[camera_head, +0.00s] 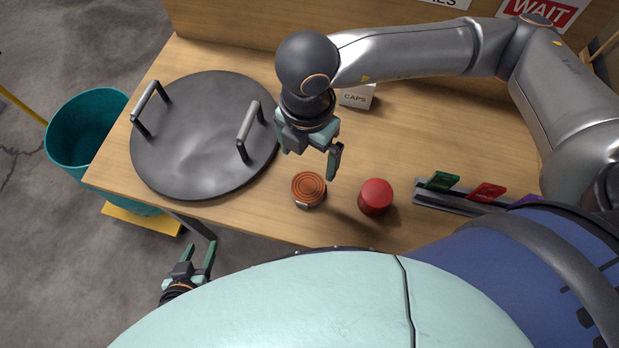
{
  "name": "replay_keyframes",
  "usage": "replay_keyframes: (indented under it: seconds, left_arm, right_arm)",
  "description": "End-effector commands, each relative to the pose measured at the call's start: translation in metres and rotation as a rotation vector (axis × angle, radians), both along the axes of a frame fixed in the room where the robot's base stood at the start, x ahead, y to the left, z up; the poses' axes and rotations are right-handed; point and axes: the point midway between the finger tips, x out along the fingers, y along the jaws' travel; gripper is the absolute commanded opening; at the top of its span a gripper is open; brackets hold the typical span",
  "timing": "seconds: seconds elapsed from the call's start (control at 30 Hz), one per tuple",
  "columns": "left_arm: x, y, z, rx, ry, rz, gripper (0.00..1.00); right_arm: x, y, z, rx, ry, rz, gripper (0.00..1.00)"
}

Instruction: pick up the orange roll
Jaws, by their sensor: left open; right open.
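The orange roll (309,187) is a small, round, ridged orange piece on the wooden table (455,140), near its front edge. My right gripper (308,165) is open and empty. In the picture it hangs just above the roll, with its fingers pointing down towards it. It looks apart from the roll, though the exact height gap is hard to tell. My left gripper (200,250) is open and empty, low at the lower left, off the table's front edge and away from the roll.
A red cylinder (376,196) stands right of the roll. A rail (430,199) with coloured tags lies further right. A large dark lid (200,140) with two handles covers the table's left. A CAPS box (357,96) stands behind. A teal bin (85,125) is on the floor.

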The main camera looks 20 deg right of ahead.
Motion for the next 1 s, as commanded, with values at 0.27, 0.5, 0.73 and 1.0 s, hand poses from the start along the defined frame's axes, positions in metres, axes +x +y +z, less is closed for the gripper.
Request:
replay_keyframes:
  seconds: [0.27, 0.5, 0.73, 1.0]
  left_arm:
    - [-0.002, 0.001, 0.002, 0.002, 0.004, -0.002, 0.52]
    - [-0.002, 0.001, 0.006, 0.002, 0.004, -0.002, 0.52]
    - [-0.002, 0.001, 0.009, 0.002, 0.004, -0.002, 0.52]
    - [-0.002, 0.001, 0.009, 0.002, 0.004, -0.002, 0.52]
  right_arm:
    - [-0.001, 0.000, -0.044, 0.001, 0.003, 0.001, 1.00]
    - [-0.004, 0.001, -0.064, 0.002, 0.006, 0.003, 1.00]
    - [-0.006, 0.002, -0.097, 0.003, 0.005, 0.001, 1.00]
    - [-0.006, 0.002, -0.102, 0.004, 0.003, 0.002, 1.00]
